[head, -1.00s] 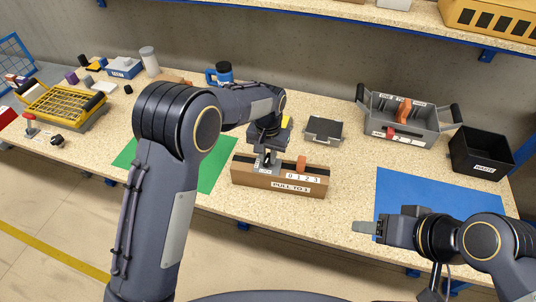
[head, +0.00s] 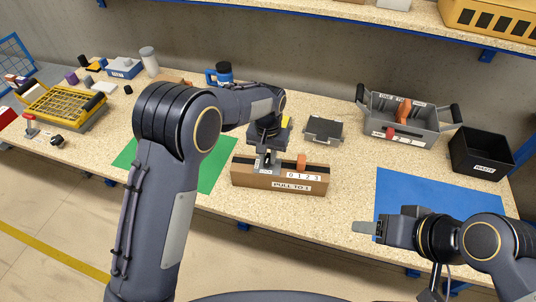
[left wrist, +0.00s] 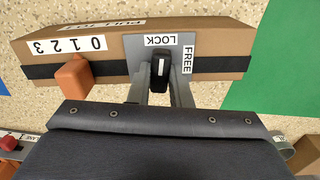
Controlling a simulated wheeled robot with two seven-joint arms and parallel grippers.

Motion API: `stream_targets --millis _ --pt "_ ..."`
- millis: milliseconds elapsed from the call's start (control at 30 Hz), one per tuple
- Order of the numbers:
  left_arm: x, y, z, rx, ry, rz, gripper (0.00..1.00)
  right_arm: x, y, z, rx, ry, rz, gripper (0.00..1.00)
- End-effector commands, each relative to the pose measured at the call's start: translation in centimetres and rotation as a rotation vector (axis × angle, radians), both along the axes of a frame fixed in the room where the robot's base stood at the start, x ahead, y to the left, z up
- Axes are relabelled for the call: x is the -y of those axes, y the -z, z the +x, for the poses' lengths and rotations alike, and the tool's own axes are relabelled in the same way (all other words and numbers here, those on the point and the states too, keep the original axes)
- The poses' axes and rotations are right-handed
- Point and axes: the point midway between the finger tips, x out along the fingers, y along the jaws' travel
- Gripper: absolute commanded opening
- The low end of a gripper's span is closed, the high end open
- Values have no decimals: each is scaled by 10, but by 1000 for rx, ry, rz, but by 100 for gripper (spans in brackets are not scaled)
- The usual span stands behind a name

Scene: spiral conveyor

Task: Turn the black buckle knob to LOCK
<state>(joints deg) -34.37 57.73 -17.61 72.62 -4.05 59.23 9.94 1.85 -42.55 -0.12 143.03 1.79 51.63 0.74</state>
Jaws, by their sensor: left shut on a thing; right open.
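The black buckle knob (left wrist: 161,70) sits on a grey plate (left wrist: 135,48) on a cardboard-brown box (left wrist: 220,42) with a black strap. Its white line points toward the LOCK label (left wrist: 160,40); the FREE label (left wrist: 187,60) is to the right. My left gripper (left wrist: 160,88) is shut on the knob, one finger on each side. In the head view the left gripper (head: 266,150) is above the left part of the box, and the knob (head: 267,158) is partly hidden.
An orange block (head: 301,162) stands on the strap beside the number label (head: 304,176). A green mat (head: 210,172) lies left of the box, a blue mat (head: 400,190) to the right. A grey tote (head: 380,128) and a black bin (head: 480,165) stand behind the blue mat.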

Motion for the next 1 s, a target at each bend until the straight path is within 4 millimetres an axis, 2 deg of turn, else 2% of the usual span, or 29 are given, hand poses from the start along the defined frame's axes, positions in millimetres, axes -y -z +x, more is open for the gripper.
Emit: stream_targets --millis 633,667,800,1000 --pt "0 0 0 1 0 0 0 0 0 0 0 0 0 56" --pt "0 0 0 1 0 0 22 0 0 0 0 0 0 56" --pt "0 0 0 1 0 0 40 0 0 0 0 0 0 56" --pt "0 0 0 0 0 0 40 0 0 0 0 0 0 56"
